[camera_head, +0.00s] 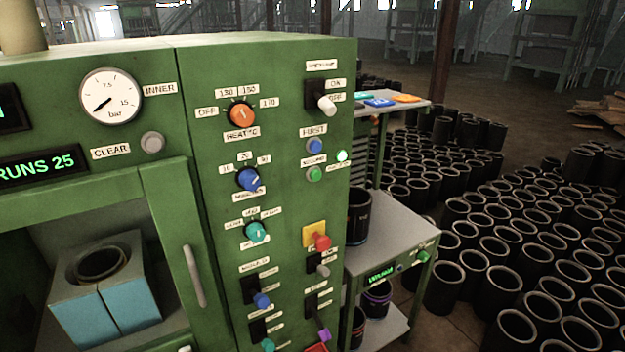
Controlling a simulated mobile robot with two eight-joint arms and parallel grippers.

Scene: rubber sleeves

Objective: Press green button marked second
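The green button (314,174) is a small round button on the right part of the green machine's front panel (205,95). The small label (313,161) just above it is too blurred to read surely. A blue button (314,146) sits directly above, under a label reading FIRST (313,131). A lit green lamp (342,155) is to the right of the two buttons. Nothing covers the green button. Neither of my grippers shows in the head view.
Above the buttons is a white-tipped switch (327,106); below is a red knob on a yellow plate (319,240). Orange (241,114), blue (248,179) and teal (257,231) dials are to the left. A grey side table (390,232) and many black sleeves (490,232) stand right.

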